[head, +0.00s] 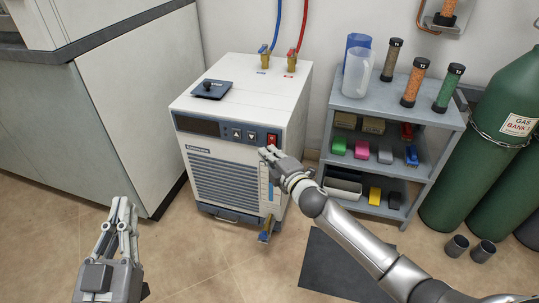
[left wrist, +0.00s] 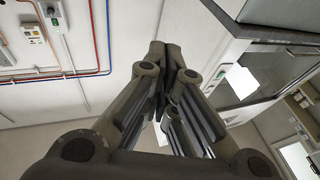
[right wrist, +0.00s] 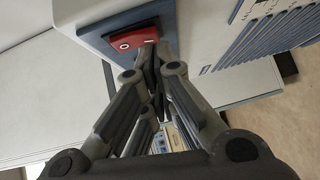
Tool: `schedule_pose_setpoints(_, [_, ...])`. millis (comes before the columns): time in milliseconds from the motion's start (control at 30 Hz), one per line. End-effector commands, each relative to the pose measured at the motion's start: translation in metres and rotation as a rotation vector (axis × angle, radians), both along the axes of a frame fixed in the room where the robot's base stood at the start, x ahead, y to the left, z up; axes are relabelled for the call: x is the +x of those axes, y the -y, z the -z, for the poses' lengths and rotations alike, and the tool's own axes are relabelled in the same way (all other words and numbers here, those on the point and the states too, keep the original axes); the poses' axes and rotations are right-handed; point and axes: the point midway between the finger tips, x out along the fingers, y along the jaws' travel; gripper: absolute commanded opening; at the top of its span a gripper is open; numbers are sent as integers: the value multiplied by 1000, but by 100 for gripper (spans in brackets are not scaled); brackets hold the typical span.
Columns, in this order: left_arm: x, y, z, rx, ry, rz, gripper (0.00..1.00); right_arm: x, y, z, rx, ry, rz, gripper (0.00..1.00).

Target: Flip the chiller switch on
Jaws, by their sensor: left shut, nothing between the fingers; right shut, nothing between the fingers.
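The chiller (head: 238,120) is a white box with a blue-grey front panel. Its red rocker switch (head: 271,139) is at the panel's upper right corner. In the right wrist view the switch (right wrist: 126,44) shows an O mark and a line mark; I cannot tell which side is pressed. My right gripper (head: 266,152) is shut and empty, just below the switch. In the right wrist view its fingertips (right wrist: 150,52) overlap the line-marked end; I cannot tell whether they touch. My left gripper (head: 124,202) is shut and empty at the lower left, away from the chiller.
A grey shelf (head: 398,102) with bottles, tubes and small coloured boxes stands right of the chiller. Green gas cylinders (head: 492,130) stand beyond it. A white cabinet (head: 130,105) is at left. Blue and red hoses rise from the chiller's top. The floor in front is mostly clear.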

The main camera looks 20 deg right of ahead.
Motion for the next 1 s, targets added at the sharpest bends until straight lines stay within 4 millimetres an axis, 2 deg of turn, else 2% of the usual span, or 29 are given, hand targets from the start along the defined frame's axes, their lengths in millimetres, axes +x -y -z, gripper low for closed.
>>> schedule_pose_setpoints(433, [-1, 0, -3, -6, 19, 1, 0, 1, 1, 1, -1, 3, 0, 0])
schedule_pose_setpoints(567, [-6, 2, -19, -32, 114, 8, 0, 2, 2, 2, -8, 15, 0, 0])
schedule_pose_setpoints(833, [-32, 0, -61, -106, 376, 22, 0, 6, 4, 3, -32, 51, 0, 0])
schedule_pose_setpoints(1000, [-31, 1, -61, -103, 366, 21, 0, 6, 4, 2, -31, 49, 0, 0])
